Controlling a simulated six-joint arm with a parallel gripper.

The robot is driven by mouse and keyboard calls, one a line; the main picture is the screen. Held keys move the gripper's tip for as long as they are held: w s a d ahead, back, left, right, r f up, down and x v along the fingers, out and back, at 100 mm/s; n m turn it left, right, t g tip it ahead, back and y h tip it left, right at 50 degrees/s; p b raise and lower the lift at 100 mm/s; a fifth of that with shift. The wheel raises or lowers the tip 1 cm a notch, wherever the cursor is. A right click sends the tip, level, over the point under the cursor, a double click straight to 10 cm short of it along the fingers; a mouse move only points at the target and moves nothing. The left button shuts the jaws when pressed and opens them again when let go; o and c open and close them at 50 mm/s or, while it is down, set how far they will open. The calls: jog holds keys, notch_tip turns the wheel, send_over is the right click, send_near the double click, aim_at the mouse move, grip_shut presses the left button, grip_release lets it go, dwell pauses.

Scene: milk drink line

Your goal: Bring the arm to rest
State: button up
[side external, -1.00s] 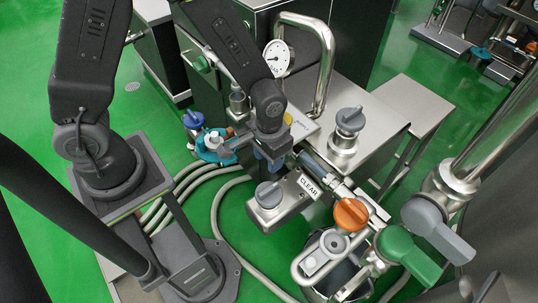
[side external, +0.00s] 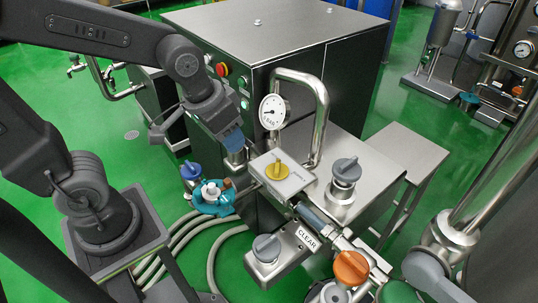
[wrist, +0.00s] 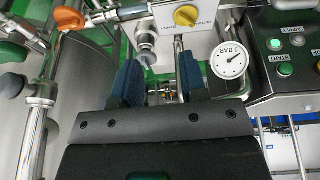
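My gripper (side external: 234,142) is raised beside the steel cabinet, to the left of the pressure gauge (side external: 272,112). In the wrist view its two blue fingers (wrist: 160,85) stand apart with no held object visible between them. A steel pipe and other equipment show beyond the gap. The plate with the yellow knob (side external: 278,170) lies below and right of the gripper; it also shows at the top of the wrist view (wrist: 187,15). I cannot tell the exact clearance between my gripper and the cabinet.
A bent steel pipe (side external: 321,120) rises right of the gauge. A teal fitting (side external: 212,197) with a blue knob (side external: 190,172) stands below my gripper. A grey knob (side external: 266,248), an orange knob (side external: 351,268) and hoses (side external: 178,243) are lower. Green floor (side external: 120,165) is open at left.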

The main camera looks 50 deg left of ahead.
jog(key=s+a+r+t, duration=0.1)
jog(key=s+a+r, duration=0.1)
jog(key=s+r, duration=0.3)
jog(key=shift+s+a+t, duration=0.25)
jog(key=shift+s+t, duration=0.1)
jog(key=shift+t, duration=0.05)
dwell(1.4)
